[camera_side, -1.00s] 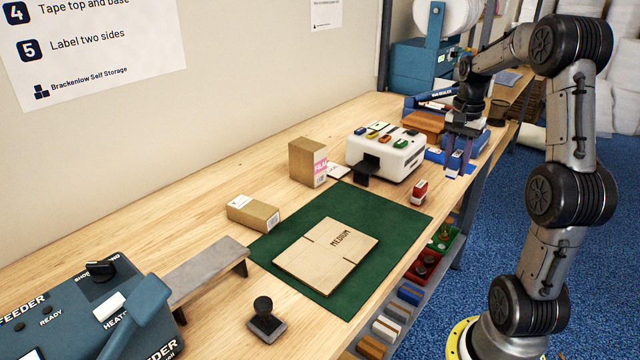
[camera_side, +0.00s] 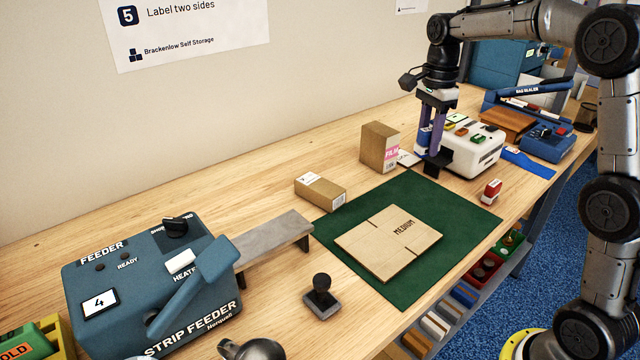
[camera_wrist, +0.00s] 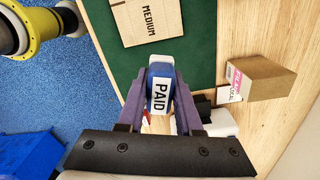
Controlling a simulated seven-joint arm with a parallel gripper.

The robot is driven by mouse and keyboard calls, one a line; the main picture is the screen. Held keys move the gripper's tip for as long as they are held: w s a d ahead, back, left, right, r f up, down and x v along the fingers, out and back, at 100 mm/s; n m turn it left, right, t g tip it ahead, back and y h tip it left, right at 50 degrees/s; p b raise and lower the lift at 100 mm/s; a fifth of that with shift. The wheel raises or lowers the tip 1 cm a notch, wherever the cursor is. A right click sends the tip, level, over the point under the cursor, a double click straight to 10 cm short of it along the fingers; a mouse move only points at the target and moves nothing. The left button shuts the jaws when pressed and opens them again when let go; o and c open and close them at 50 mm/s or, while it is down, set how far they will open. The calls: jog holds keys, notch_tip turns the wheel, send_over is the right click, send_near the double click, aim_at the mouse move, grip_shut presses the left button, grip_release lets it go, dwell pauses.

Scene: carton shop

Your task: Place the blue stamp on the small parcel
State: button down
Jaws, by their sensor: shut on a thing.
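My gripper (camera_side: 431,140) is shut on the blue stamp (camera_wrist: 161,88), which has a white face reading PAID in the wrist view. The stamp also shows between the fingers in the side view (camera_side: 423,139), above the bench. A small low brown parcel (camera_side: 321,193) with a white label lies at the back edge of the green mat, left of my gripper. A taller brown box (camera_side: 378,147) with a pink label stands closer to my gripper; it also shows in the wrist view (camera_wrist: 258,78). I cannot tell for certain which box is the small parcel.
A flat MEDIUM carton (camera_side: 388,243) lies on the green mat (camera_side: 405,295). A white machine (camera_side: 475,155) stands just right of my gripper. A red stamp (camera_side: 491,190) and a black-handled stamp (camera_side: 321,297) stand on the bench. The strip feeder (camera_side: 150,285) is at left.

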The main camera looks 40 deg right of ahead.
jog(key=w+a+n, duration=0.3)
jog(key=a, duration=0.9)
send_over(327, 189)
jog(key=s, duration=0.1)
notch_tip(327, 189, down, 9)
jog(key=shift+s+r, duration=0.15)
jog(key=shift+w+f, duration=0.5)
jog(key=shift+f, duration=0.05)
jog(key=shift+w+f, duration=0.1)
jog(key=shift+f, duration=1.55)
jog(key=c, duration=0.6)
grip_release()
jog(key=shift+f, duration=0.15)
